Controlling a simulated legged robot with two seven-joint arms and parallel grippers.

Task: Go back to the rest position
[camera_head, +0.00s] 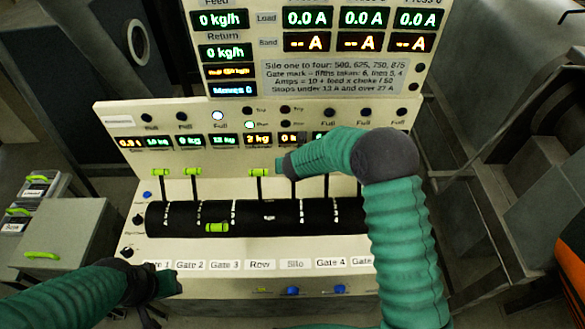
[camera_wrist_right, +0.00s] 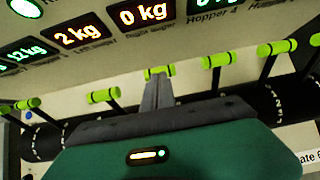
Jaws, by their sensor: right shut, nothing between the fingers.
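My right arm (camera_head: 404,240) is green and reaches up over the right side of the control panel, then bends left. My right gripper (camera_head: 281,165) is in front of the row of gate levers. The right wrist view shows its fingers (camera_wrist_right: 158,92) closed together, with a green lever handle (camera_wrist_right: 160,72) just beyond the tips. I cannot tell whether they touch it. My left gripper (camera_head: 170,285) is dark and low at the left, in front of the panel's lower edge below the Gate labels. Its fingers are too dark to read.
The slotted black drum (camera_head: 270,217) carries several levers with green handles. One handle (camera_head: 216,228) is pulled low; others, such as the leftmost (camera_head: 160,172), stand high. A lit display board (camera_head: 330,77) rises behind. A grey drawer cabinet (camera_head: 62,235) stands at left.

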